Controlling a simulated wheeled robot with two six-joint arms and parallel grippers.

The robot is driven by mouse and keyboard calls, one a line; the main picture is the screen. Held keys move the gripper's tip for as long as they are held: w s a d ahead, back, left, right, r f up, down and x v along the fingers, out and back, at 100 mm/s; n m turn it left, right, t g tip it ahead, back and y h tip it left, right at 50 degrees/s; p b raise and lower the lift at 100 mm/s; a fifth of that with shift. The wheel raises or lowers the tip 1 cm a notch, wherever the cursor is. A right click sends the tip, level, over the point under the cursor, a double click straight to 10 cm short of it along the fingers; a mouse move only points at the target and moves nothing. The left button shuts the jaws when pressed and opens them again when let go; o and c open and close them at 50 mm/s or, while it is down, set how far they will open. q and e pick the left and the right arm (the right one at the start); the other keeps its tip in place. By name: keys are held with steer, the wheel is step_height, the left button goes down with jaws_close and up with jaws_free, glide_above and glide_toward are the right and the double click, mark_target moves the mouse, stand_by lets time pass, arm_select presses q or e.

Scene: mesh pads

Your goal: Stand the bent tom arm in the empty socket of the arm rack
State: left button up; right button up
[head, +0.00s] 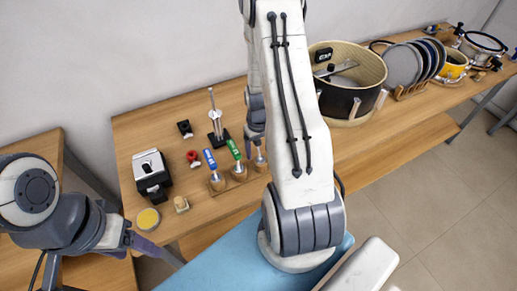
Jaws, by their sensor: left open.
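A chrome rod stands upright in a small black base, which looks like the arm rack (218,138), on the wooden bench left of centre. Any empty socket is too small to make out. I cannot pick out a separate bent tom arm; it may be hidden behind my right arm. My left gripper (148,238) is open and empty at the bench's front left edge, near a round yellow-topped tin (148,219). My right arm crosses the middle of the view. Its wrist seems to reach down behind the upper link, right of the rack, and its jaws are not clear.
A wooden holder (231,184) with blue- and green-handled tools stands in front of the rack. A black and silver device (151,175), a red knob (192,157) and a black clamp (185,128) lie left. A drum shell (347,72) and grey discs (402,65) stand right.

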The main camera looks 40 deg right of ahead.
step_height(320, 180, up, 10)
steer(key=shift+r+b, duration=0.25)
steer(key=shift+b, duration=0.5)
stand_by(0.3)
steer(key=s+a+r+n, duration=0.15)
steer(key=a+r, duration=0.25)
steer(key=a, duration=0.6)
steer(key=a+r+n, duration=0.3)
steer(key=a, duration=0.7)
steer(key=s+a+r+n, duration=0.2)
steer(key=s+a, duration=0.3)
steer(key=s, duration=0.2)
steer(key=s+a+r+n+y, duration=0.1)
steer(key=s+a+r+n, duration=0.1)
steer(key=s+a, duration=0.4)
steer(key=shift+s+r+n, duration=0.25)
steer(key=shift+s+n, duration=0.4)
steer(key=shift+s, duration=0.3)
